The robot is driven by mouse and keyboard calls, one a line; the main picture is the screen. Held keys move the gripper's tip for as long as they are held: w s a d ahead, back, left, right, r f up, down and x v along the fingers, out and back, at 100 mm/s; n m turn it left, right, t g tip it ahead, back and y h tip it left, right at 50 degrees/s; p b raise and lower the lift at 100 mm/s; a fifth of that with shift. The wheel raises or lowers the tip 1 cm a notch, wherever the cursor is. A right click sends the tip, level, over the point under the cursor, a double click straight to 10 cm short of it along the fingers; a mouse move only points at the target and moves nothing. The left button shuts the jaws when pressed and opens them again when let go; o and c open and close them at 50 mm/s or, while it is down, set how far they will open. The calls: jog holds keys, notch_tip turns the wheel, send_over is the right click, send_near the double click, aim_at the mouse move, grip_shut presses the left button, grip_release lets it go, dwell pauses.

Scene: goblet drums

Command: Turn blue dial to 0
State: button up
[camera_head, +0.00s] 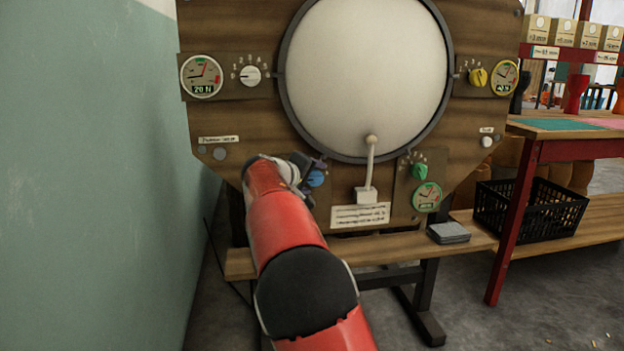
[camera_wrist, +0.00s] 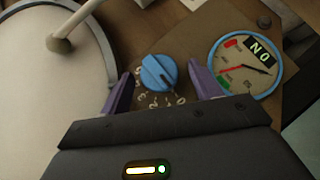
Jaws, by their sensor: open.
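The blue dial (camera_wrist: 158,72) is on a wooden panel, with white numbers around its lower and left side in the wrist view. Its dark mark points down and right, toward the 0 and 1 end; I cannot tell which exactly. My gripper (camera_wrist: 160,70) is open, with one purple finger on each side of the dial, and no clear contact shows. A round blue-rimmed gauge (camera_wrist: 245,57) beside the dial shows what looks like 0 N, upside down. In the head view, the blue dial (camera_head: 316,178) shows partly beside my gripper (camera_head: 318,164); its gauge is hidden.
A white dial (camera_head: 250,75), a yellow dial (camera_head: 478,77) and a green dial (camera_head: 419,171) sit on the same panel. A white lever (camera_head: 369,160) stands right of my gripper, before the large round drum skin (camera_head: 365,70). A green wall (camera_head: 90,170) is at left.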

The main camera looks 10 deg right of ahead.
jog(key=v, duration=0.7)
jog(key=s+d+f+m+g+y, duration=0.35)
jog(key=s+d, duration=0.65)
jog(key=s, duration=0.6)
jog(key=s+a+f+m+g+y, duration=0.15)
jog(key=s+f, duration=0.25)
jog(key=s, duration=0.5)
jog(key=s+a+f+t+y, duration=0.15)
jog(key=s+f, duration=0.25)
jog(key=s, duration=0.5)
jog(key=s+a+f+g+y, duration=0.1)
jog(key=s+f+g+y, duration=0.2)
jog(key=s, duration=0.6)
notch_tip(320, 180, up, 12)
jog(key=t+p, duration=0.1)
jog(key=p, duration=1.2)
jog(key=shift+s+a, duration=0.2)
jog(key=shift+s, duration=0.05)
